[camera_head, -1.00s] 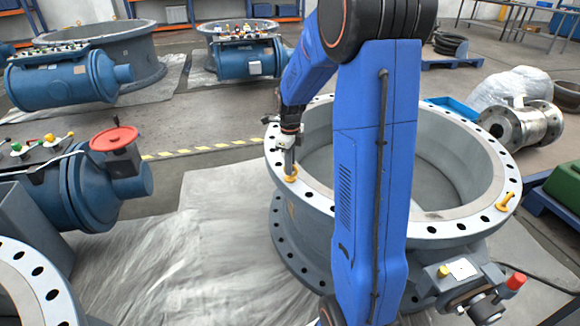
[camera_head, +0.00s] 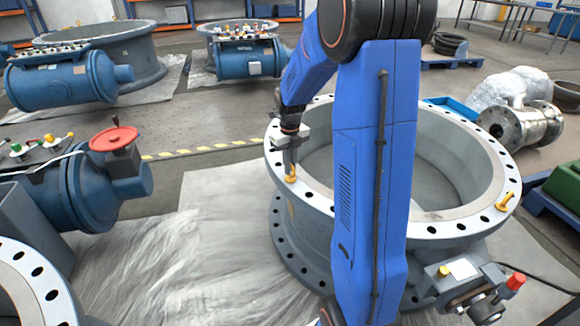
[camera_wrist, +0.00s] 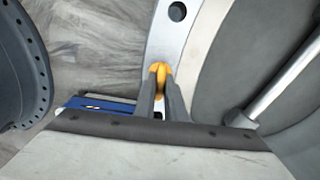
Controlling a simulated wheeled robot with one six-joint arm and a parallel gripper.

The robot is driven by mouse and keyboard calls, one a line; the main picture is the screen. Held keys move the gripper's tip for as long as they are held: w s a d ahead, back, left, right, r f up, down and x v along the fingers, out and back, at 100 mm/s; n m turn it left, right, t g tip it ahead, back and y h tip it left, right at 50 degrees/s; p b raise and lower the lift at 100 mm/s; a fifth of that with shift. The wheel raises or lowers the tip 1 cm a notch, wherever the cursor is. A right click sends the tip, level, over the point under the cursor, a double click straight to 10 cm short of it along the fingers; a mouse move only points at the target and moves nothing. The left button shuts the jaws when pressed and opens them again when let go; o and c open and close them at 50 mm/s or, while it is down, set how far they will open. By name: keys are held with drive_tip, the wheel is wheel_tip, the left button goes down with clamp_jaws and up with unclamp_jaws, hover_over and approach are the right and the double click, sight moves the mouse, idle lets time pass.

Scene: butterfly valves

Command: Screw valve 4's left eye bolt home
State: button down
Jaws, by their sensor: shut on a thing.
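The large grey valve ring (camera_head: 466,212) has a pale flange with bolt holes. The yellow left eye bolt (camera_head: 291,174) stands at the flange's left side. My gripper (camera_head: 290,165) is above the flange with its fingertips on this eye bolt. In the wrist view my gripper (camera_wrist: 161,92) is shut on the eye bolt (camera_wrist: 160,72), with a finger on each side of it. The bolt's lower part and its thread are hidden, so I cannot tell how deep it sits.
Another yellow eye bolt (camera_head: 505,201) stands on the flange's right side. My blue arm hides the middle of the ring. A blue actuator with a red handwheel (camera_head: 114,138) stands to the left. Grey sheeting (camera_head: 190,250) covers open floor between.

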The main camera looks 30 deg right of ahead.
idle(0.3)
drive_tip(key=c, duration=1.8)
unclamp_jaws()
wheel_tip(320, 180, up, 17)
drive_tip(key=shift+r, duration=0.2)
drive_tip(key=s+a+r+n+t, duration=0.1)
drive_tip(key=s+a+n, duration=0.4)
drive_tip(key=s+n, duration=0.35)
drive_tip(key=s+a+r+n+t, duration=0.1)
drive_tip(key=s+a+r+n, duration=0.1)
drive_tip(key=s+a+n, duration=0.55)
drive_tip(key=s+a+f+n+t, duration=0.1)
drive_tip(key=s+f+n, duration=0.1)
drive_tip(key=s+n, duration=0.3)
drive_tip(key=s+a+f+n+t, duration=0.1)
drive_tip(key=s+n, duration=0.3)
drive_tip(key=n, duration=0.4)
drive_tip(key=s+a+f+n, duration=0.1)
drive_tip(key=s+f+n, duration=0.1)
drive_tip(key=s+n, duration=0.3)
drive_tip(key=shift+s+a+f+n+t, duration=0.15)
drive_tip(key=shift+s+f+n+t, duration=0.2)
drive_tip(key=shift+n, duration=0.45)
